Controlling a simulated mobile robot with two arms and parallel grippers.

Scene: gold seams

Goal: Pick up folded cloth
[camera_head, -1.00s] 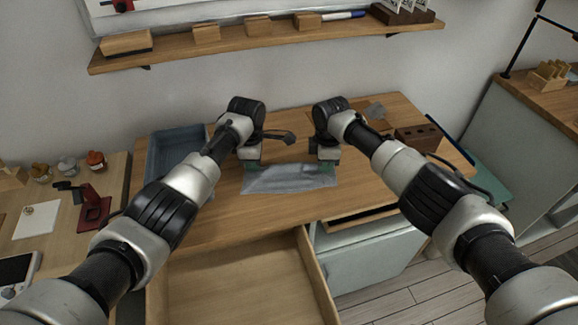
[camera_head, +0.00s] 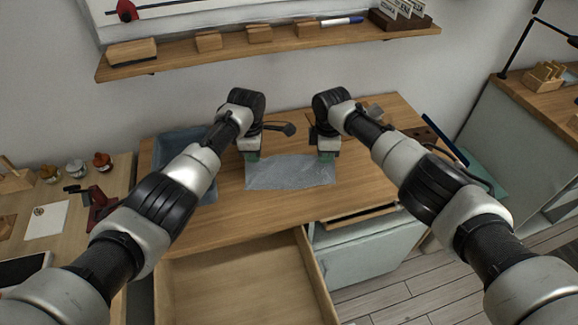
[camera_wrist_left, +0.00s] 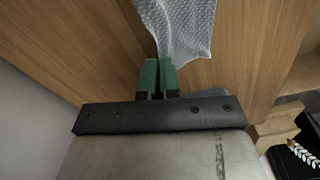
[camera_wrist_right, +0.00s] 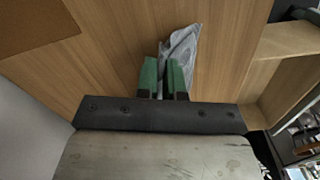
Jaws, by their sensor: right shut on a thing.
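The grey cloth (camera_head: 290,174) spans between my two grippers above the wooden desk, and its lower part hangs or lies towards the desk front. My right gripper (camera_head: 325,156) is shut on its right upper corner; in the right wrist view the cloth (camera_wrist_right: 183,48) runs between the green fingers (camera_wrist_right: 164,62). My left gripper (camera_head: 252,157) is at the left upper corner. In the left wrist view its fingers (camera_wrist_left: 159,62) are close together and the cloth (camera_wrist_left: 185,25) narrows to their tips, but whether they pinch it is unclear.
A blue-grey bin (camera_head: 205,190) stands on the desk's left, partly behind my left arm. An open, empty-looking drawer (camera_head: 235,280) juts out in front. A dark lamp head (camera_head: 288,129) is between the grippers. A wall shelf (camera_head: 230,48) holds wooden blocks above.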

